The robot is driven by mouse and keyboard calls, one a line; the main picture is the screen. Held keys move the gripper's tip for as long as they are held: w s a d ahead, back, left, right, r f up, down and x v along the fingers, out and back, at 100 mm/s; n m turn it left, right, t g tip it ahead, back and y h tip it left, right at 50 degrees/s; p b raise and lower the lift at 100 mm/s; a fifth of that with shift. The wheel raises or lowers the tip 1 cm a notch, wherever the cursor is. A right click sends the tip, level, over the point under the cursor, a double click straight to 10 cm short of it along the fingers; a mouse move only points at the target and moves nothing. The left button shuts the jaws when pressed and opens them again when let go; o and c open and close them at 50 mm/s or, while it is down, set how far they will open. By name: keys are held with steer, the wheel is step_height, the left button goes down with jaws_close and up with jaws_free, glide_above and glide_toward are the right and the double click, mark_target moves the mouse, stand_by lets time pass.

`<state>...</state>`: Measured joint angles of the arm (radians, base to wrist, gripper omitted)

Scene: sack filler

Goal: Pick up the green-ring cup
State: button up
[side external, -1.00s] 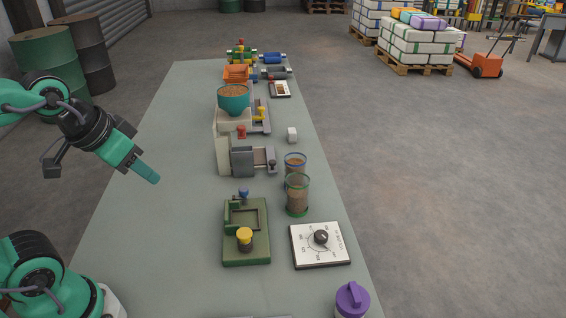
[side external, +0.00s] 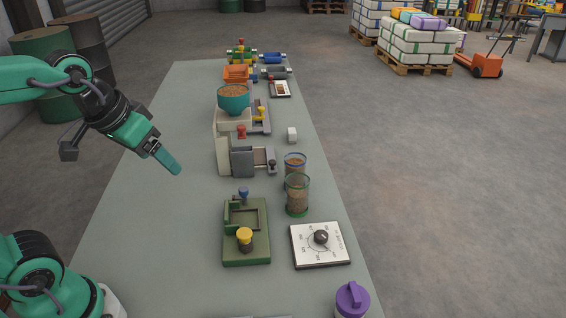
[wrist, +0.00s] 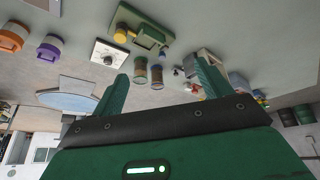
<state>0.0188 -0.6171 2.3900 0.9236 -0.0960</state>
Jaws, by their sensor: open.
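The green-ring cup (side external: 297,196) is a clear cup with brown filling and green bands, upright near the table's right edge. In the wrist view the green-ring cup (wrist: 140,71) shows between my fingers, nearer the left one. The blue-ring cup (side external: 295,164) stands right behind it; it also shows in the wrist view (wrist: 156,77). My gripper (side external: 174,167) is open and empty, above the table well to the left of the cups. In the wrist view the two fingers of my gripper (wrist: 163,68) are spread apart.
A green fixture with a yellow knob (side external: 246,238) stands front left of the cups, and a white dial plate (side external: 320,245) in front. A grey sliding unit (side external: 243,160) and teal hopper (side external: 233,101) stand behind left. A purple-lidded container (side external: 352,300) is at the front edge.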

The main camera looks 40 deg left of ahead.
steer(key=w+d+r+n+g, duration=0.1)
steer(key=w+d+n, duration=0.1)
steer(key=w, duration=0.6)
steer(key=n+g, duration=0.4)
steer(key=n, duration=0.3)
glide_toward(298, 188)
step_height(298, 188, down, 5)
steer(key=w+a, duration=0.2)
steer(key=shift+w+d+f, duration=0.1)
steer(key=shift+f, duration=1.85)
steer(key=shift+w+d+f, duration=0.1)
steer(key=shift+w+f, duration=0.05)
steer(key=shift+f, duration=1.85)
steer(key=shift+a, duration=0.1)
steer(key=c, duration=1.1)
steer(key=shift+o, duration=0.2)
steer(key=shift+r, duration=0.15)
